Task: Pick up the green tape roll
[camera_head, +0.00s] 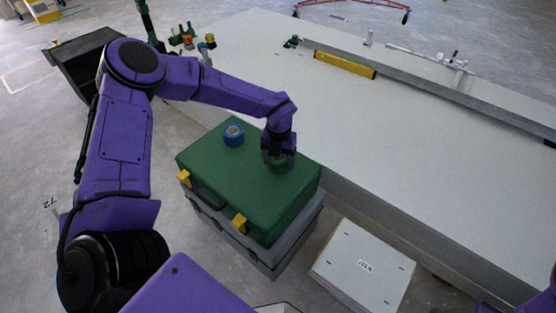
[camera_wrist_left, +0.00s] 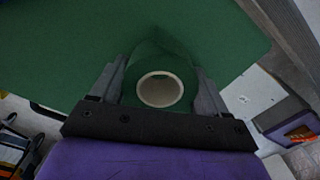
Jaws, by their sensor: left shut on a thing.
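The green tape roll (camera_wrist_left: 160,91) shows in the left wrist view, with a pale round core, between the two fingers of my left gripper (camera_wrist_left: 160,95). My left gripper is shut on it. In the head view the left gripper (camera_head: 277,161) points down at the right part of the green case lid, and the green tape roll (camera_head: 281,163) is mostly hidden under it. I cannot tell whether the roll touches the lid. My right gripper is not in view.
The green case (camera_head: 215,180) with yellow latches sits on a grey box (camera_head: 270,257). A blue tape roll (camera_head: 233,134) stands on its lid. A large pale panel (camera_head: 300,80) lies behind, with a yellow level (camera_head: 345,65). A white square plate (camera_head: 362,268) is at the lower right.

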